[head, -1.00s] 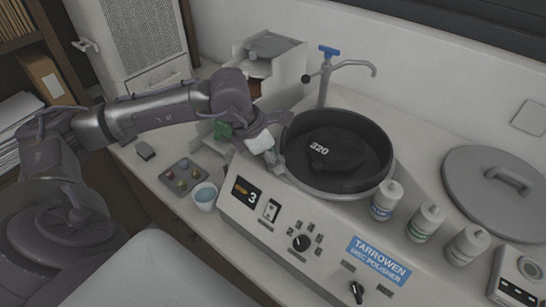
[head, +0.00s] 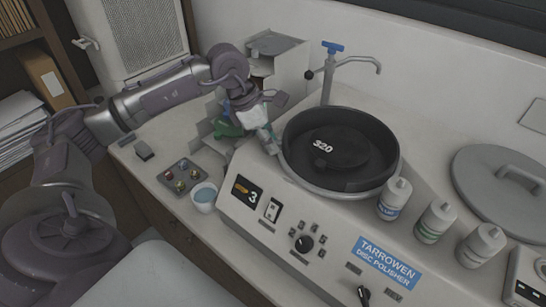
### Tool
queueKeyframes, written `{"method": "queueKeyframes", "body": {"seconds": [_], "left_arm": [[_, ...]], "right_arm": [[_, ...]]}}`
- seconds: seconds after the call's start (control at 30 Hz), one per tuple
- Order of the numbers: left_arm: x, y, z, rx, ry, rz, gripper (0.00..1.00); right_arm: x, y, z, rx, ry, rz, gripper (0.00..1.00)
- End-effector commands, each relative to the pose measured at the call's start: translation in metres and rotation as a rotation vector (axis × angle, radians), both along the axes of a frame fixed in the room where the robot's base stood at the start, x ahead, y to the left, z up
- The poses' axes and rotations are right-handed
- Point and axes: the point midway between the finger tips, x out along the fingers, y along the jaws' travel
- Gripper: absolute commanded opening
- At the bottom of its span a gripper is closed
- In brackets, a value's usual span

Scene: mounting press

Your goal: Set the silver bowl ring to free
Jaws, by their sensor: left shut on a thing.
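The silver bowl ring (head: 326,191) runs around the outside of the black bowl on the disc polisher, and its front edge shows best. The bowl holds a dark disc (head: 345,160) marked 320. My left gripper (head: 272,147) is at the left side of the bowl, low against the ring. It is shut on a part at the ring's left edge, which its fingers mostly hide. I cannot make out any marking for the ring's position. My right gripper is not in view.
A tap with a blue handle (head: 331,47) stands behind the bowl. Several white bottles (head: 435,222) stand to its right, before a grey lid (head: 490,185). A cup (head: 204,198) and a tray of samples (head: 182,177) sit at left. The front panel has a knob (head: 304,243).

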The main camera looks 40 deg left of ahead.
Motion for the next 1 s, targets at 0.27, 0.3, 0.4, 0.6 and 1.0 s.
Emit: {"method": "queueKeyframes", "body": {"seconds": [0.27,0.3,0.4,0.6,1.0], "left_arm": [[0.019,0.012,0.001,-0.002,-0.002,-0.131,0.0],[0.019,0.012,0.001,-0.002,-0.004,-0.136,0.0],[0.019,0.013,0.001,0.0,-0.005,-0.139,0.0],[0.02,0.013,0.002,0.001,-0.007,-0.138,0.23],[0.019,0.012,0.001,-0.001,-0.002,-0.137,0.44]], "right_arm": [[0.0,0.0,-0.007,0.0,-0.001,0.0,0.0],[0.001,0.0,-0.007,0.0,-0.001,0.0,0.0],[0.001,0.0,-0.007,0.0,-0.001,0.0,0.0],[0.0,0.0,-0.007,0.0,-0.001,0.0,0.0],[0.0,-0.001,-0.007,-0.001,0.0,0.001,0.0]]}}
